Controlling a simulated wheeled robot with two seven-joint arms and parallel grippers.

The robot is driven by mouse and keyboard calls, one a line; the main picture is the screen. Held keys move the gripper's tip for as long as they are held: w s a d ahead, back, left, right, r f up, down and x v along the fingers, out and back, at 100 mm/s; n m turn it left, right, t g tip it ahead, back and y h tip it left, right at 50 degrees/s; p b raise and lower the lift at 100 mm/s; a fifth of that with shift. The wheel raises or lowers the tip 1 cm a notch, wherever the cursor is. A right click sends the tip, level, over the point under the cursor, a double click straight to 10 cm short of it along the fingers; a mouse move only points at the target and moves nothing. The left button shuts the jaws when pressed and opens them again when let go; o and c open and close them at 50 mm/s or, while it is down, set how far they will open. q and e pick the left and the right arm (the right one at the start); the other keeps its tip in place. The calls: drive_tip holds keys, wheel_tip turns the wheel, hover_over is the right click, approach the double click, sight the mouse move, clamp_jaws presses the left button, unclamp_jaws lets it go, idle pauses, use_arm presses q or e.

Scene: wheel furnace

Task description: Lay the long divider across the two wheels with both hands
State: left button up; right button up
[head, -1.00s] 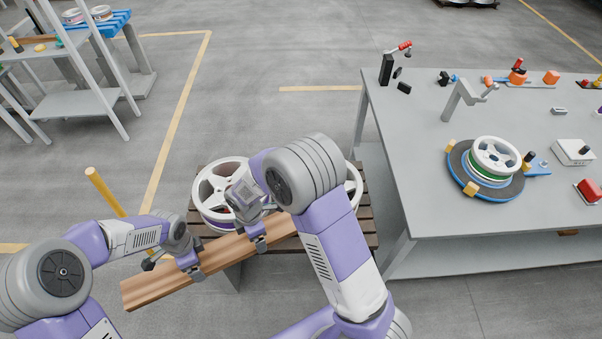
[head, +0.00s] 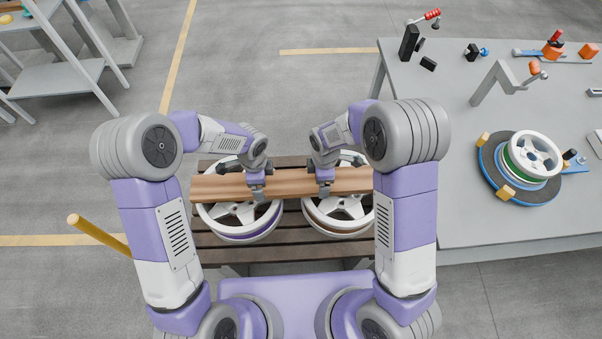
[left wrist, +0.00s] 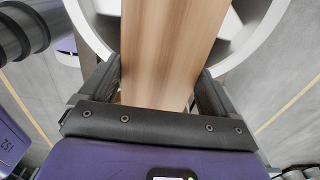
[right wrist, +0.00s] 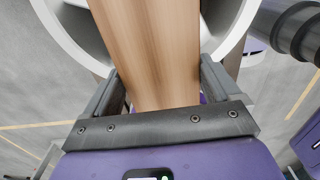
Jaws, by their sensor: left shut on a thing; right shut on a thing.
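The long divider (head: 290,184) is a brown wooden plank, held level and running left to right over the two white wheels in the head view. The left wheel (head: 238,226) and the right wheel (head: 338,222) lie flat side by side. My left gripper (head: 257,190) is shut on the plank above the left wheel, and my right gripper (head: 325,186) is shut on it above the right wheel. In the wrist views the plank (left wrist: 170,50) passes between the fingers, also on the right (right wrist: 148,50). I cannot tell whether the plank touches the wheels.
The wheels lie on a dark slatted pallet (head: 290,247). A grey workbench (head: 455,150) with a wheel on a round fixture (head: 510,170) and tools stands at the right. A yellow post (head: 98,236) stands at the left. A shelf rack (head: 75,75) is at the upper left.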

use_arm(q)
drive_tip(key=shift+w+d+r, duration=0.15)
drive_tip(key=shift+w+r, duration=0.15)
drive_tip(key=shift+r, duration=0.1)
use_arm(e)
drive_tip(key=shift+w+d+r, duration=0.15)
drive_tip(key=shift+w+r, duration=0.1)
drive_tip(key=shift+r, duration=0.15)
use_arm(q)
drive_tip(key=shift+w+d+r+p, duration=0.15)
drive_tip(key=shift+r+p, duration=0.15)
drive_tip(key=shift+p, duration=0.25)
use_arm(e)
drive_tip(key=shift+w+r, duration=0.1)
drive_tip(key=shift+r, duration=0.2)
use_arm(q)
drive_tip(key=shift+r+p, duration=0.35)
use_arm(e)
drive_tip(key=shift+r, duration=0.35)
use_arm(q)
drive_tip(key=shift+s, duration=0.2)
use_arm(e)
drive_tip(key=shift+s, duration=0.2)
use_arm(q)
drive_tip(key=shift+f+b, duration=0.35)
drive_tip(key=shift+b, duration=0.05)
use_arm(e)
drive_tip(key=shift+w+f, duration=0.1)
drive_tip(key=shift+f, duration=0.25)
